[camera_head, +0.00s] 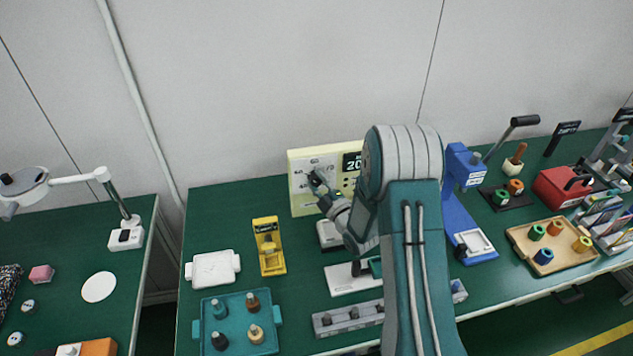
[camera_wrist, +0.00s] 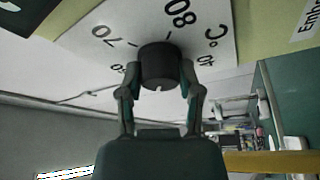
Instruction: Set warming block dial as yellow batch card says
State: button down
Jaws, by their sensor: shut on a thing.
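The warming block (camera_head: 299,207) is a cream upright panel at the back of the middle bench, with a dark display (camera_head: 353,162) starting "20". My gripper (camera_head: 319,181) is at its front face and hides the dial there. In the wrist view my gripper (camera_wrist: 160,82) is shut on the black round dial (camera_wrist: 160,62), one finger on each side. The dial sits on a white scale plate (camera_wrist: 215,55) with upside-down numbers, including 70 and 80, and °C. A pale notch shows on the dial's lower edge. I cannot pick out the yellow batch card with certainty.
A yellow stand (camera_head: 266,224) with small dark lettering is left of the block. A teal tray (camera_head: 237,305) with several pegs, a white tray (camera_head: 213,269) and a grey rack (camera_head: 348,317) stand nearby. A blue press (camera_head: 462,215) is right of my arm.

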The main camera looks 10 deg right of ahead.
aim_at(318, 153)
jog(key=shift+f+m+t+h, duration=0.2)
jog(key=shift+m+t, duration=0.05)
jog(key=shift+m, duration=0.75)
jog(key=shift+f+m+t+h, duration=0.15)
jog(key=shift+m+t+h, duration=0.1)
jog(key=shift+m, duration=0.75)
jog(key=shift+s, duration=0.1)
jog(key=shift+c, duration=1.3)
grip_release()
jog(key=shift+f, duration=0.1)
jog(key=shift+r, duration=0.35)
jog(key=shift+r+t, duration=0.3)
jog(key=shift+r, duration=0.05)
notch_tip(318, 153, up, 9)
jog(key=shift+f, duration=0.1)
